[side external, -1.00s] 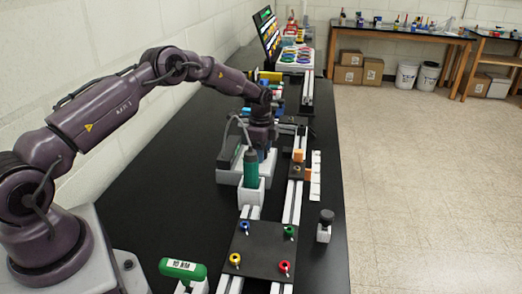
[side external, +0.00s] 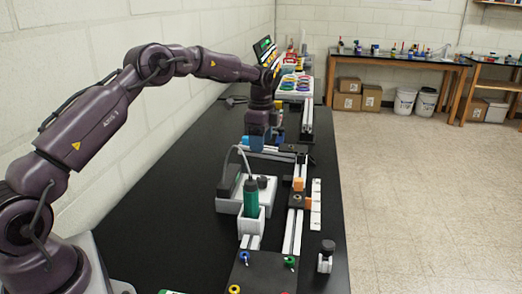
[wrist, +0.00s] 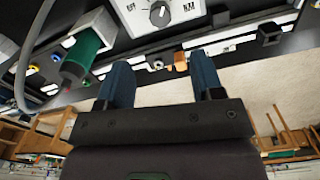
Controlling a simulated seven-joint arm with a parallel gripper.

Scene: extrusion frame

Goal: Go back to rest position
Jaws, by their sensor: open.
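My gripper (side external: 257,142), with blue fingers, hangs above the black bench, beyond the green-handled tool. In the wrist view my gripper (wrist: 162,75) has its two blue fingers spread apart, with nothing held between them. The green tool (side external: 251,196) stands upright in a white holder (side external: 250,222), apart from my gripper. The green tool also shows at the upper left of the wrist view (wrist: 84,48).
Aluminium rails (side external: 293,232) run along the bench, with an orange block (side external: 298,184) on them. A white box with a dial (wrist: 160,14) stands by the tool holder. A dark plate (side external: 262,272) with coloured rings is in front. A wall borders the left side.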

